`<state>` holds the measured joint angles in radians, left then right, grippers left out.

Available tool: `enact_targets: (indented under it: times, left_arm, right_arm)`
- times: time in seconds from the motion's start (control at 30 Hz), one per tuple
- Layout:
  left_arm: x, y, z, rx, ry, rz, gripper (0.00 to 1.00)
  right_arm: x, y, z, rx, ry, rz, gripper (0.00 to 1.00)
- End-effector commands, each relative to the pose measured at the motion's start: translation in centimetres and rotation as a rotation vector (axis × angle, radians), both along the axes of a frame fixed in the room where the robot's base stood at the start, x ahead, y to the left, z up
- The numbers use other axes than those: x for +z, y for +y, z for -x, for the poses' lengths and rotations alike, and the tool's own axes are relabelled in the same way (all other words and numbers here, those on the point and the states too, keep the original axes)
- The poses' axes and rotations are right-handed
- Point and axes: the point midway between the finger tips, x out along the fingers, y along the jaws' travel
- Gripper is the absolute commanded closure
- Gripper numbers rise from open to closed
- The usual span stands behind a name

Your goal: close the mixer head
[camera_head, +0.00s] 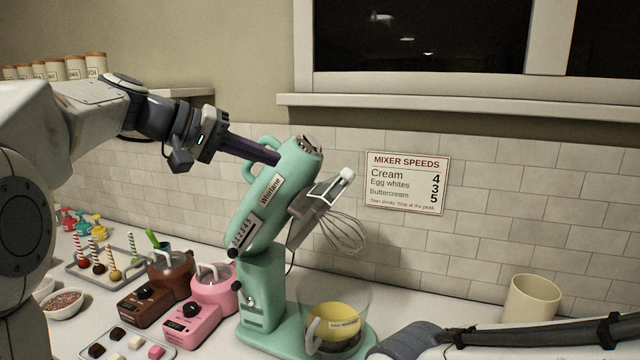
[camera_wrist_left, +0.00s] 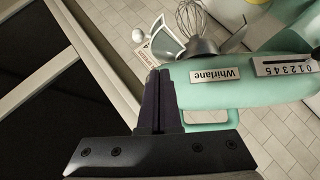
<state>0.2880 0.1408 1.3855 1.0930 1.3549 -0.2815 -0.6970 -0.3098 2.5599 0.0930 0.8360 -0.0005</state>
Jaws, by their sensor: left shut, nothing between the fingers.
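The mint-green mixer stands on the counter with its head (camera_head: 284,185) tilted up and back. A whisk (camera_head: 342,232) hangs from the raised head, above a clear bowl (camera_head: 350,300) with yellow contents on the mixer base (camera_head: 262,300). My left gripper (camera_head: 277,158) is shut and empty, its fingertips at the upper part of the head beside the handle; I cannot tell whether they touch. In the left wrist view, the shut fingers (camera_wrist_left: 160,78) are at the end of the head (camera_wrist_left: 240,92), with the "Whirlane" label beside them. My right gripper is not in view.
Pink (camera_head: 198,318) and brown (camera_head: 155,295) small melting pots stand left of the mixer. A cream canister (camera_head: 532,300) stands at the right. A tray of treats (camera_head: 125,345) lies at the front left. A speeds sign (camera_head: 407,183) hangs on the tiled wall behind.

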Motion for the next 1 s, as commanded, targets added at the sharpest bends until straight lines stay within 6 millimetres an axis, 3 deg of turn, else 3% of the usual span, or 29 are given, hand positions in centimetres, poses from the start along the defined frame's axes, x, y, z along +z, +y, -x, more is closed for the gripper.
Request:
enact_targets:
  times: [0.07, 0.17, 0.63, 1.0]
  left_arm:
    - [0.9, 0.9, -0.5, 0.009, -0.027, 0.017, 1.00]
    - [1.1, 0.6, -0.9, 0.009, -0.036, 0.024, 1.00]
    - [-2.5, -6.7, -5.4, 0.006, -0.032, 0.022, 1.00]
    - [-4.9, -9.7, -4.4, 0.010, -0.035, 0.022, 1.00]
  right_arm:
    - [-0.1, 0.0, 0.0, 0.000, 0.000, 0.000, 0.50]
    - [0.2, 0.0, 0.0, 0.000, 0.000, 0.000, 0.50]
    - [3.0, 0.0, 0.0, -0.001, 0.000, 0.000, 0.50]
    - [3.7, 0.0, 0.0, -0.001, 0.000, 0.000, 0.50]
